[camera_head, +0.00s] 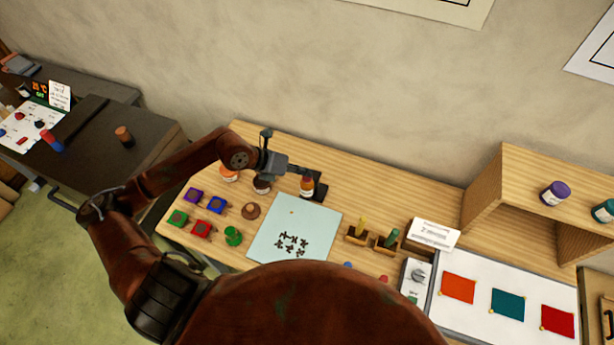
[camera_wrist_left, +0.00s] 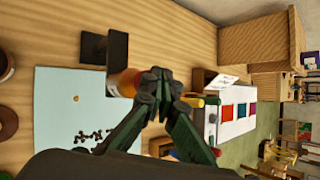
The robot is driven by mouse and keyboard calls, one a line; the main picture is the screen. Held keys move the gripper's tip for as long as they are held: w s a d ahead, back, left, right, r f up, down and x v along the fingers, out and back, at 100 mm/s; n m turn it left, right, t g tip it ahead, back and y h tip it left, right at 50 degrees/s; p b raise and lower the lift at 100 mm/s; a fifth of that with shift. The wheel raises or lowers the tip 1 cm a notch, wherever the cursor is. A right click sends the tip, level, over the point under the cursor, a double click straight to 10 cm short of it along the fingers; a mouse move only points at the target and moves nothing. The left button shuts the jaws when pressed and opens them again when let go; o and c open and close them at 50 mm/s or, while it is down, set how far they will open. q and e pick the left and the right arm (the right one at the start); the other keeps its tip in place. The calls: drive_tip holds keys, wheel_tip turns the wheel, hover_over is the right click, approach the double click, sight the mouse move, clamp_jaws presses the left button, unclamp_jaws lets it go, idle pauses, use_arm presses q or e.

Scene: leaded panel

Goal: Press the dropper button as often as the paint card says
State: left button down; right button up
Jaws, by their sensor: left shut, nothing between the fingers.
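My left gripper (camera_head: 308,173) is shut and empty. It reaches in from the left over an orange bottle with a pale label (camera_head: 307,187) in a black stand (camera_head: 321,188). In the left wrist view the shut fingertips (camera_wrist_left: 160,88) overlap the bottle's (camera_wrist_left: 124,82) right side, and the black stand (camera_wrist_left: 104,47) is behind. No dropper button is clearly seen; whether the fingers touch anything is unclear. A white card (camera_head: 434,233) with small writing stands right of the pale blue sheet; I cannot read it surely. My right gripper is not in view.
The pale blue sheet (camera_head: 275,225) bears dark small pieces (camera_head: 293,244). Coloured blocks (camera_head: 203,229) and other jars (camera_head: 262,184) lie to its left. Brushlike tools in wooden holders (camera_head: 385,243) and a white panel with orange, teal and red squares (camera_head: 483,312) are on the right.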

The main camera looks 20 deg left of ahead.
sight(304, 178)
use_arm(q)
drive_tip(key=shift+f+b, duration=0.65)
drive_tip(key=shift+f, duration=0.25)
idle(0.5)
drive_tip(key=shift+r, duration=0.1)
drive_tip(key=shift+r+p, duration=0.9)
drive_tip(key=shift+r, duration=0.5)
drive_tip(key=shift+r+p, duration=1.45)
drive_tip(key=shift+r, duration=1.1)
drive_tip(key=shift+s+f, duration=0.1)
drive_tip(key=shift+f, duration=0.05)
